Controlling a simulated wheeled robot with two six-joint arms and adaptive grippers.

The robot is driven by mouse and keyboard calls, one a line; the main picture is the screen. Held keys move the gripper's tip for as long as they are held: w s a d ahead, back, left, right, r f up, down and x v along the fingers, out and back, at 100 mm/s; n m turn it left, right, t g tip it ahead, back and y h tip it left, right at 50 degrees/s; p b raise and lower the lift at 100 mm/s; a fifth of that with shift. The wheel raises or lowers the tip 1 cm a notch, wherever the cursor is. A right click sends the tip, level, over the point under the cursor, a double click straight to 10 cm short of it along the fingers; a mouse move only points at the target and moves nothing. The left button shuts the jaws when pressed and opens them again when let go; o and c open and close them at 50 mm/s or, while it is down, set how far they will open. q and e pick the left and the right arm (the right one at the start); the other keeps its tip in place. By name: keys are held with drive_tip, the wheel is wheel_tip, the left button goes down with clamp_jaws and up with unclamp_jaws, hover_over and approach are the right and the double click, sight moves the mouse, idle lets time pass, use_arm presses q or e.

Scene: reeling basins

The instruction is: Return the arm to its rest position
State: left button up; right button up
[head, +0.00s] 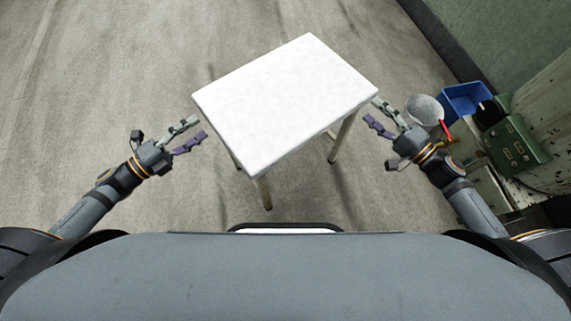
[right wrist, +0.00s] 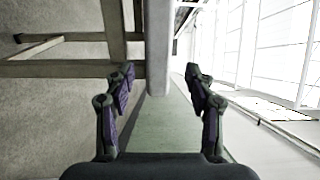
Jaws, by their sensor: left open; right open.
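My left gripper (head: 192,132) is open and empty, left of the white table, over the floor. My right gripper (head: 372,110) is open and empty beside the right corner of the white table. In the right wrist view its two fingers (right wrist: 160,78) stand apart with nothing held between them. Both arms reach forward from the sides of my body in the head view.
The white table (head: 285,100) has a bare top and stands ahead. On the right are a blue bin (head: 462,98), a round grey vessel (head: 424,108), a red-handled item (head: 444,131) and a green control box (head: 515,145). Floor at left is clear.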

idle(0.4)
